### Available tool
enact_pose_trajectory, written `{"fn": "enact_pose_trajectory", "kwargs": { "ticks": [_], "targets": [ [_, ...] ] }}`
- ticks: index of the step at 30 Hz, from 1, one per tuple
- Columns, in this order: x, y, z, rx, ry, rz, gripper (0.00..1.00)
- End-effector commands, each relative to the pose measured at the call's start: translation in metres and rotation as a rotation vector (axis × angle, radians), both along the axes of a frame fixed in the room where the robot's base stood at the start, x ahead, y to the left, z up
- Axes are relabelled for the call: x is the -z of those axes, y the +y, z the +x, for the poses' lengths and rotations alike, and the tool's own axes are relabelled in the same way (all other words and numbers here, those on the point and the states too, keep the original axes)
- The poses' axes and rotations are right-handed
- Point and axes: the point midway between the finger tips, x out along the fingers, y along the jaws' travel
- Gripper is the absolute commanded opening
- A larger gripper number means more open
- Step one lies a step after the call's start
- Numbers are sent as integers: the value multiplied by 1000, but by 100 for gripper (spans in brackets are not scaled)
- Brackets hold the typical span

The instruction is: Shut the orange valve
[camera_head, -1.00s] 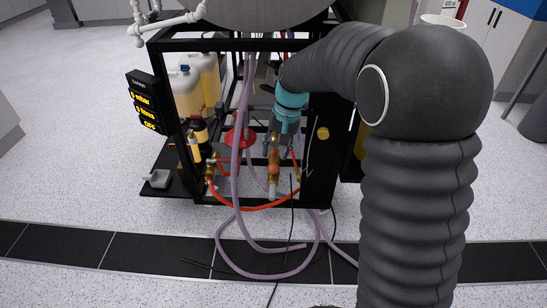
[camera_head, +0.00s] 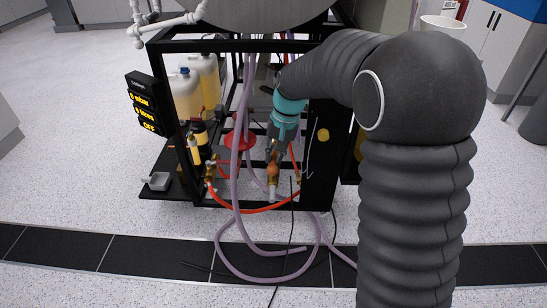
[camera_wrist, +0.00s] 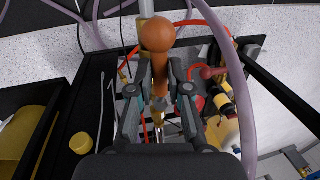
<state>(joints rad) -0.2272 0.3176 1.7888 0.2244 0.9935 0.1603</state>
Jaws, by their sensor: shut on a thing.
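The orange valve (camera_wrist: 157,34) shows in the wrist view as an orange ball knob with a tapered orange handle behind it, on a brass and pale metal pipe. In the head view the orange valve (camera_head: 272,171) sits low inside the black frame. My gripper (camera_wrist: 162,85) has its two fingers on either side of the orange handle and is shut on it. In the head view my gripper (camera_head: 276,150) comes down from above onto the valve. The fingers hide part of the handle and the valve body.
Purple hoses (camera_head: 236,150) hang just left of my gripper and loop on the floor. A red disc (camera_head: 239,139) and a red hose (camera_head: 250,210) are close by. A black post (camera_head: 320,165) with a yellow knob stands right. A display (camera_head: 147,102) is at left.

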Motion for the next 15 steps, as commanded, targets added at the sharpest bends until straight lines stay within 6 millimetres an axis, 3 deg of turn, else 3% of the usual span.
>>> {"fn": "enact_pose_trajectory", "kwargs": {
  "ticks": [15],
  "targets": [
    [-1, 27, 5, 209, -4, 4, 0]
  ]
}}
